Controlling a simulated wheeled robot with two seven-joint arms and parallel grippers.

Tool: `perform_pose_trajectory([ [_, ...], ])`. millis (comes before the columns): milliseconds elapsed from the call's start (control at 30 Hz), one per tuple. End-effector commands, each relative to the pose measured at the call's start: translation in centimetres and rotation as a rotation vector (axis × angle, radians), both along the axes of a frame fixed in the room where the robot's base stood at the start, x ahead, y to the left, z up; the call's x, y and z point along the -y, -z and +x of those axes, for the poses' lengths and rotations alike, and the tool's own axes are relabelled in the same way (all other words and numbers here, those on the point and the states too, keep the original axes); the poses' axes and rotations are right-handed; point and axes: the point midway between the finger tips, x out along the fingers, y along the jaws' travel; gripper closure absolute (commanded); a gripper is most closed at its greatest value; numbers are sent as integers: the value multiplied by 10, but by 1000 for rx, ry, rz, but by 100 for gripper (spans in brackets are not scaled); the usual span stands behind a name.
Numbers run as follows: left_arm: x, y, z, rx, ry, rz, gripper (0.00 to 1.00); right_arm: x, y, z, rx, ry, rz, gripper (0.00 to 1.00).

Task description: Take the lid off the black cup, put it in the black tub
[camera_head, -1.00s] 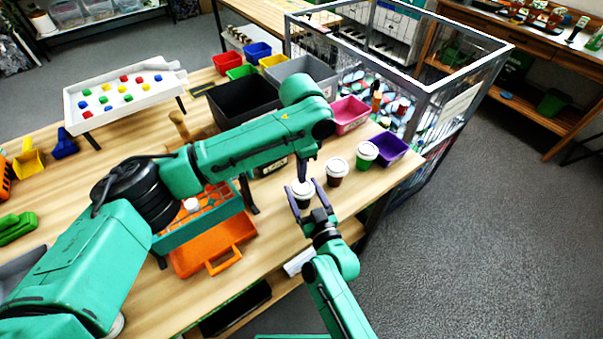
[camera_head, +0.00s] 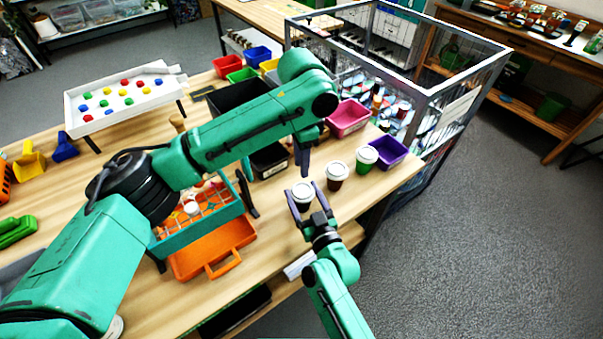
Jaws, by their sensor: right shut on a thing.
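The black cup (camera_head: 303,205) stands upright near the table's front edge, with its white lid (camera_head: 303,189) on top. My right gripper (camera_head: 303,193) is shut around the cup from the front. My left gripper (camera_head: 304,174) points down just above and behind the cup, apart from the lid. Its fingers are seen edge-on, so its opening is unclear, and no lid shows in it. A large black tub (camera_head: 228,97) stands behind my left arm, partly hidden. A smaller black container (camera_head: 268,162) sits just left of my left gripper.
A brown cup (camera_head: 337,177) and a green cup (camera_head: 366,159), both with white lids, stand right of the black cup. Purple (camera_head: 390,152) and pink (camera_head: 347,117) bins stand behind them. A teal-and-orange case (camera_head: 205,215) lies open to the left.

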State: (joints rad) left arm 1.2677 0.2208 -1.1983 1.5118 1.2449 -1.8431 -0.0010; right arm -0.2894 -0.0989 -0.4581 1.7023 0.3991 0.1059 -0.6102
Motion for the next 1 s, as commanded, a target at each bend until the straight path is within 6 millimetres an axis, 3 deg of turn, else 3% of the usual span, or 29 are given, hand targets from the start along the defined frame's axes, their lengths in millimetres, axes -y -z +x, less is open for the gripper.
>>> perform_pose_trajectory([
  [100,1,-33,0,3,1,-3,68,0,0,0,0,0,0,100],
  [233,1,-58,0,2,0,-1,68,0,0,0,0,0,0,100],
  [567,0,-68,0,-1,1,0,68,0,0,0,0,0,0,100],
  [600,0,-68,0,0,1,0,68,0,0,0,0,0,0,7],
  [633,0,-67,0,0,1,0,68,0,0,0,0,0,0,0],
  [1000,0,-66,0,0,1,0,68,3,1,-7,-1,0,0,0],
])
